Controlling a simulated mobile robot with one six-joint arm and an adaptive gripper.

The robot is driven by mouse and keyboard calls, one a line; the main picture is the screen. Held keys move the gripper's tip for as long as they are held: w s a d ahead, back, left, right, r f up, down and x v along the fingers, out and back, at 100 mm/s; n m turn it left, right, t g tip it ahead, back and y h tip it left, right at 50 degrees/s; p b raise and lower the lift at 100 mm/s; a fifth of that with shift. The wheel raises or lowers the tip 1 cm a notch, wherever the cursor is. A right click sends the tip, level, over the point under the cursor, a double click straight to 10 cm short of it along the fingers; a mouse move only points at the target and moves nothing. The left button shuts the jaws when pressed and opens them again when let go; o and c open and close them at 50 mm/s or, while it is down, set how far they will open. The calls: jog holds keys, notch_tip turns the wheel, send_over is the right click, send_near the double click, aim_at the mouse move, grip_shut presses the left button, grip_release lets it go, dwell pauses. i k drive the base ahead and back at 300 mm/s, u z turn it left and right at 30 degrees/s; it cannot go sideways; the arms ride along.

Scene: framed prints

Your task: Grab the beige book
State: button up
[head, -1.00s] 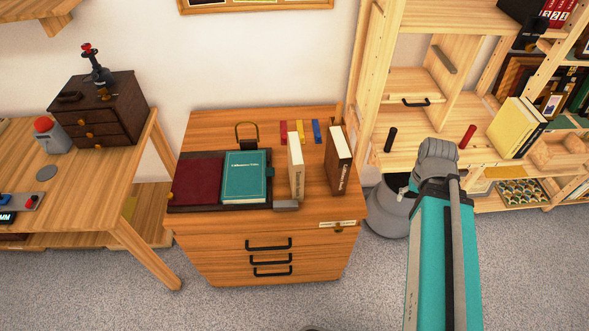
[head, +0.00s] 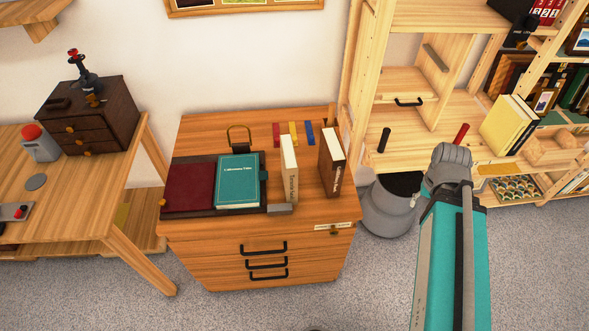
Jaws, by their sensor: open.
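The beige book (head: 289,172) stands upright on the wooden drawer cabinet (head: 215,131), its narrow lettered spine facing me. A teal book (head: 238,182) lies to its left, and a brown book with a pale top edge (head: 331,166) stands to its right with a gap between. My arm, teal with a grey joint, rises at the right of the picture, well to the right of the beige book. My gripper itself does not show in this view.
A grey block (head: 279,209) sits by the beige book's front. A dark red book (head: 189,187) lies at the left. Small coloured pieces lie behind. A wooden shelf (head: 440,113) with a yellow book (head: 506,125) stands right, a grey bin (head: 389,207) below it.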

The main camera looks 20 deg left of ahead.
aim_at(288, 160)
jog(key=z, duration=0.05)
jog(key=k, duration=1.5)
jog(key=u, duration=0.4)
jog(key=i, duration=0.95)
